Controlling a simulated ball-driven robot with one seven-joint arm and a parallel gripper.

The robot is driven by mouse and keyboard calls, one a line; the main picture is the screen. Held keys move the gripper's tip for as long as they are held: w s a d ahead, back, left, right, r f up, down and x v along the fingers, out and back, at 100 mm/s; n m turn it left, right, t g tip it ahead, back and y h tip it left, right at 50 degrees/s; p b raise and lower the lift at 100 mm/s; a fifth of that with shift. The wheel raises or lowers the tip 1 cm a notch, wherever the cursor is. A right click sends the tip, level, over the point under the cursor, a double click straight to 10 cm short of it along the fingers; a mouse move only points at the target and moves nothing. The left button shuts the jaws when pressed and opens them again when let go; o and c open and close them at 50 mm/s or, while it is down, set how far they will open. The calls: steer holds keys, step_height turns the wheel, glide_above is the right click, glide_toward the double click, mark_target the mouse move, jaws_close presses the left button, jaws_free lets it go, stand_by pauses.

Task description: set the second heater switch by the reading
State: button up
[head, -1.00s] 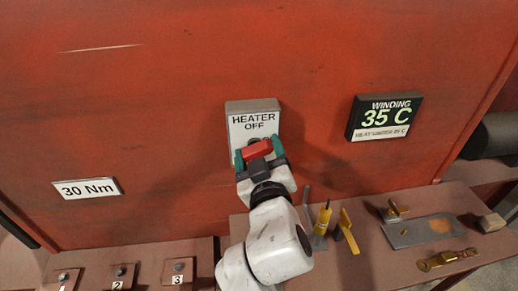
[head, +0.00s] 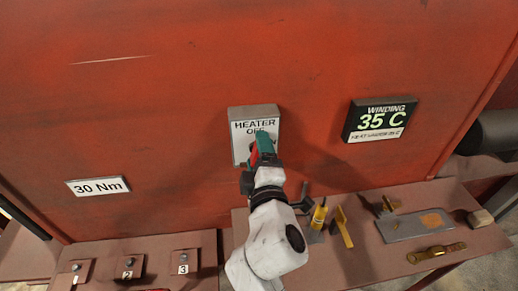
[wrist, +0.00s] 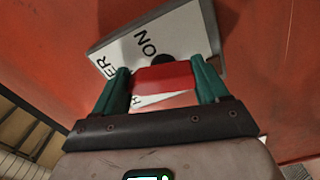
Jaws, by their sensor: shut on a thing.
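The heater switch plate (head: 254,112) is a grey-edged white box on the red wall, marked "HEATER" with "OFF" at the top, partly covered. In the wrist view the plate (wrist: 205,35) appears tilted, with "ON" readable. My gripper (head: 263,146) is at the plate, its green fingers on both sides of the red switch handle (wrist: 163,77). The fingers are shut on the handle. The black readout (head: 380,120) to the right shows "WINDING 35 C", with a small line below that seems to read "HEAT UNDER 35 C".
A "30 Nm" label (head: 97,186) is on the wall at left. Numbered blocks (head: 129,267) sit on the lower left ledge. The right shelf holds a yellow tool (head: 342,228), a grey plate (head: 420,226) and a brass piece (head: 436,254). The wall around the switch is clear.

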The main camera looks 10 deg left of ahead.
steer(key=shift+n+p, duration=0.6)
steer(key=shift+n, duration=0.9)
steer(key=o, duration=1.1)
steer(key=shift+c, duration=0.2)
steer(key=b+v, duration=0.1)
steer(key=v, duration=0.9)
steer(key=shift+s, duration=0.4)
